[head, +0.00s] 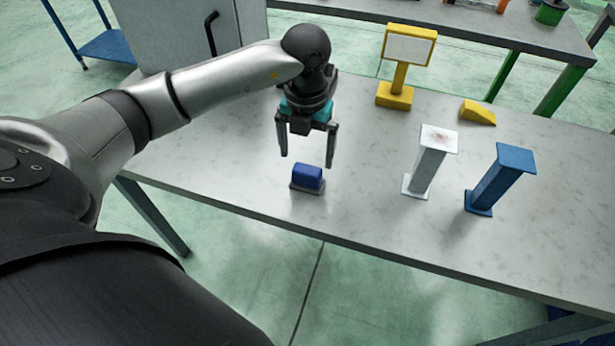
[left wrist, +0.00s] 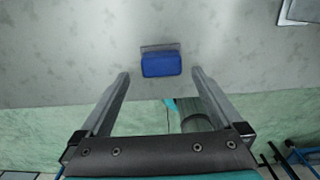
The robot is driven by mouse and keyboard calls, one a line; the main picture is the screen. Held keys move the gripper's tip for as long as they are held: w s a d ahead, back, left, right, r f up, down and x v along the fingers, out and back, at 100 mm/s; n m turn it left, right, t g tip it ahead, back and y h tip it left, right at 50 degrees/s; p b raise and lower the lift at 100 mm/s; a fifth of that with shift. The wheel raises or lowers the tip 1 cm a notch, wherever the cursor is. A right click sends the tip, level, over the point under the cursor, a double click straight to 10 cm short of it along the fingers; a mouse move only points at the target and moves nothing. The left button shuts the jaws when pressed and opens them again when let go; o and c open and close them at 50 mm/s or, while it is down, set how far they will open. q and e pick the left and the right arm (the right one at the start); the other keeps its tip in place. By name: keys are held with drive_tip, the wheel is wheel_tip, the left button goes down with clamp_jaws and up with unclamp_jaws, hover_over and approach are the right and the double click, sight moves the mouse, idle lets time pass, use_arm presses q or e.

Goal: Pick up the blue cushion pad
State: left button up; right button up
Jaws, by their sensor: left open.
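The blue cushion pad (head: 308,177) is a small blue block on a thin grey base, resting on the grey table near its front edge. My left gripper (head: 307,160) is open and empty, above the pad and a little behind it in the head view, fingers pointing down. In the left wrist view the pad (left wrist: 161,64) lies ahead of the two open fingertips (left wrist: 160,72), centred between them, with no contact visible. My right gripper is not in view.
On the table (head: 240,180) stand a white pillar (head: 428,165), a blue pillar (head: 500,180), a yellow stand with a sign (head: 397,92) and a yellow wedge (head: 478,112). A grey cabinet (head: 175,35) stands behind. The table around the pad is clear.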

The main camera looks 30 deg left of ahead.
sight(307, 169)
use_arm(q)
drive_tip(key=shift+f, duration=1.25)
wheel_tip(307, 169, down, 4)
drive_tip(key=shift+s+d+f+b, duration=0.1)
drive_tip(key=shift+b, duration=0.25)
drive_tip(key=c, duration=1.2)
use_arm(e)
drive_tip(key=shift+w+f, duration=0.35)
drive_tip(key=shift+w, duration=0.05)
use_arm(q)
drive_tip(key=shift+r, duration=0.2)
drive_tip(key=shift+c, duration=0.2)
wheel_tip(307, 169, up, 20)
drive_tip(key=p, duration=0.2)
drive_tip(key=shift+p, duration=0.35)
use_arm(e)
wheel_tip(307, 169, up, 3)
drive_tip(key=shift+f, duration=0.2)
use_arm(q)
drive_tip(key=shift+f, duration=0.1)
